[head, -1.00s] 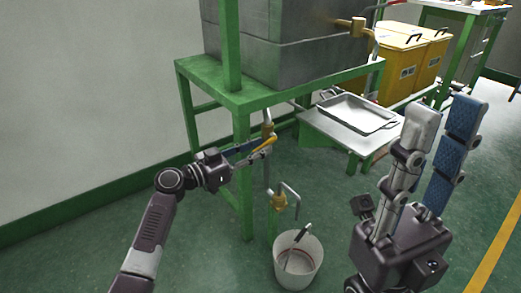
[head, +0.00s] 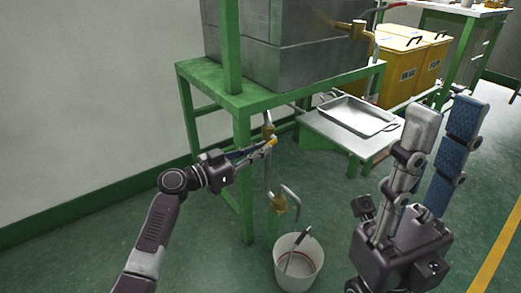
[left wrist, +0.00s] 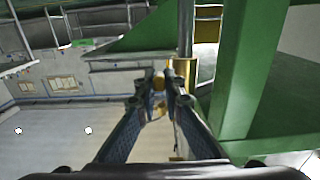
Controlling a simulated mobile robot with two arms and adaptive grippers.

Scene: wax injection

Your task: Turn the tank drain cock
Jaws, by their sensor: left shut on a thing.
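The tank drain cock (head: 268,129) is a brass valve on a pipe under the grey tank (head: 290,50), beside the green stand's front leg. Its yellow handle (head: 271,142) shows only in part at my left fingertips. My left gripper (head: 264,147) reaches in from the left and is shut on the handle. In the left wrist view the yellow handle (left wrist: 158,82) shows between the two fingertips, left of the brass valve body (left wrist: 184,72). My right gripper (head: 446,108) is at the right, with its two fingers apart and nothing between them.
The green stand (head: 225,90) holds the tank. A metal tray (head: 345,110) lies on a low table; yellow bins (head: 400,65) stand behind.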

